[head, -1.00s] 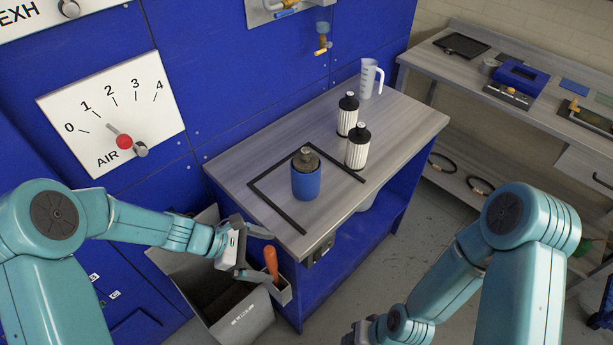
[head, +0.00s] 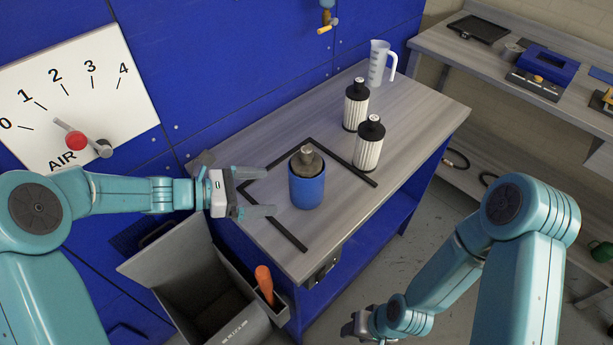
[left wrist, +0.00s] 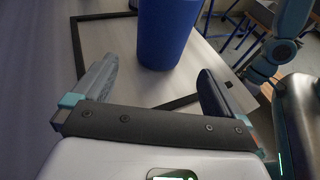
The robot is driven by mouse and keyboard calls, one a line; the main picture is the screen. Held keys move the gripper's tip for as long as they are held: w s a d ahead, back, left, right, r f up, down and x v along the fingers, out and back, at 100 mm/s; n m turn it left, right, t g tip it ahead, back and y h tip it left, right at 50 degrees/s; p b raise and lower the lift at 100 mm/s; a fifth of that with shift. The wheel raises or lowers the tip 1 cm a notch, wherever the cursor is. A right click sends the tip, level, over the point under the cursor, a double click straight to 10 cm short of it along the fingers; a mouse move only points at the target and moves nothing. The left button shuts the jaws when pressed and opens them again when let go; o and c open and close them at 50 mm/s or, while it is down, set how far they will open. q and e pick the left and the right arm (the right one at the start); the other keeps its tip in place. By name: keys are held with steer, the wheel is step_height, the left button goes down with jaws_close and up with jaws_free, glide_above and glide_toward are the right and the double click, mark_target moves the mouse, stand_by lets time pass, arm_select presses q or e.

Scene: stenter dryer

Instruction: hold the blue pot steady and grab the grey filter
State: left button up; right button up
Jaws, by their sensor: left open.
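The blue pot (head: 307,190) stands upright on the bench inside a black L-shaped outline. The grey filter (head: 306,162) sits in the pot, its dark top and knob sticking up above the rim. My left gripper (head: 270,192) is open and empty, just left of the pot, its fingers pointing at it. In the left wrist view the pot (left wrist: 168,35) stands ahead of the gap between the two fingers (left wrist: 157,76), and the filter is out of frame. My right gripper (head: 360,325) is low at the bottom, away from the bench, and its fingers are unclear.
Two white pleated filters with black caps (head: 356,104) (head: 369,145) stand behind the pot. A clear jug (head: 379,62) is at the bench's far end. A grey bin (head: 170,262) with an orange-handled tool (head: 264,284) is below the bench's left side. The blue wall (head: 235,75) borders the bench.

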mark_target(298, 191)
arm_select(q)
steer(key=shift+w+d+f, duration=0.1)
steer(key=shift+w+d, duration=0.15)
steer(key=shift+w, duration=0.05)
steer(key=shift+d, duration=0.35)
steer(key=b+x, duration=0.1)
steer(key=x, duration=0.1)
steer(key=b+x, duration=0.1)
steer(key=x, duration=0.1)
steer(key=b+x, duration=0.1)
steer(key=x, duration=0.2)
steer(key=shift+s+d+f, duration=0.1)
steer(key=shift+s, duration=0.15)
steer(key=shift+d+b, duration=0.3)
steer(key=shift+w+d+f, duration=0.2)
steer(key=shift+w+d, duration=0.25)
steer(key=shift+d, duration=0.05)
steer(key=shift+s+r, duration=0.1)
arm_select(e)
step_height(298, 191, down, 4)
steer(key=shift+r, duration=0.1)
arm_select(q)
steer(key=c, duration=0.6)
